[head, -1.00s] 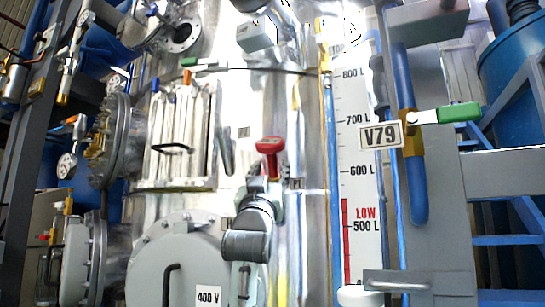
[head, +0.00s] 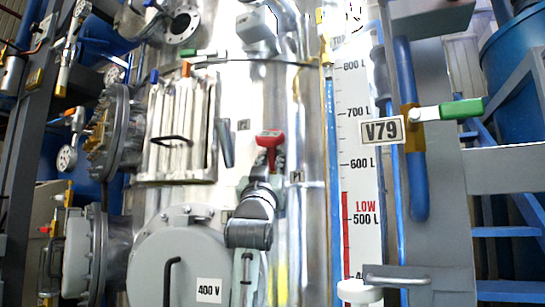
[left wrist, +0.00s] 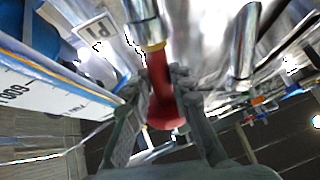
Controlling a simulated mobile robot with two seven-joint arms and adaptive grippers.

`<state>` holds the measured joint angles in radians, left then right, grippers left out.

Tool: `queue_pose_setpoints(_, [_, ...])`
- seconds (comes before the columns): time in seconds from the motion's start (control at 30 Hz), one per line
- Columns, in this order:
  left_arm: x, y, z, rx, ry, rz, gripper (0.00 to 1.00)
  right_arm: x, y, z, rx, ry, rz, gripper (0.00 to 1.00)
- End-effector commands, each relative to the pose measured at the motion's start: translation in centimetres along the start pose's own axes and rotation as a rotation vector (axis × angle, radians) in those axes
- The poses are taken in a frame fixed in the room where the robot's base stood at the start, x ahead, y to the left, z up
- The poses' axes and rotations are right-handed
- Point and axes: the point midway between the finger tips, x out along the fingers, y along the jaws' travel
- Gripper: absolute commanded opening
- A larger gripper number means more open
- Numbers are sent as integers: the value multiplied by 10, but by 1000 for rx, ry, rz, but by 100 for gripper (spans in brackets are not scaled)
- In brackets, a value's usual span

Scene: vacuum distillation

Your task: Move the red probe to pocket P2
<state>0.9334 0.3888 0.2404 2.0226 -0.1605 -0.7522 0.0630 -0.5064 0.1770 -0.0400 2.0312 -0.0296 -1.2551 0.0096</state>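The red probe (head: 270,137) has a wide red head and stands in front of the shiny column, left of the P1 label (head: 297,177). My left gripper (head: 270,163) reaches up from below to it. In the left wrist view the fingers (left wrist: 165,80) lie on both sides of the red probe (left wrist: 165,105) and appear closed on it. The probe's far end meets a metal sleeve with a yellow ring (left wrist: 155,46), near the P1 label (left wrist: 97,29). A slanted grey tube (head: 226,144) sits left of the probe; no P2 label is readable. My right gripper is not seen.
The level scale (head: 357,150) stands to the right, with valve tag V79 (head: 382,131) and a green handle (head: 461,109) beyond it. A round 400 V cover (head: 180,262) lies below left. A second metal tube (left wrist: 245,45) shows in the left wrist view.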

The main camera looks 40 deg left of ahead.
Motion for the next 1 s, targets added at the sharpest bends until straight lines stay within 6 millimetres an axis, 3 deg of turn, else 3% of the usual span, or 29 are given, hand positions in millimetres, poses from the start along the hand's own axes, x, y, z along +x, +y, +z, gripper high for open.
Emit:
queue_pose_setpoints(0.3, [0,0,0,0,0,0,0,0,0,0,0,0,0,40])
queue_pose_setpoints(1.0, [1,0,-11,0,3,0,0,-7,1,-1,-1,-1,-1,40])
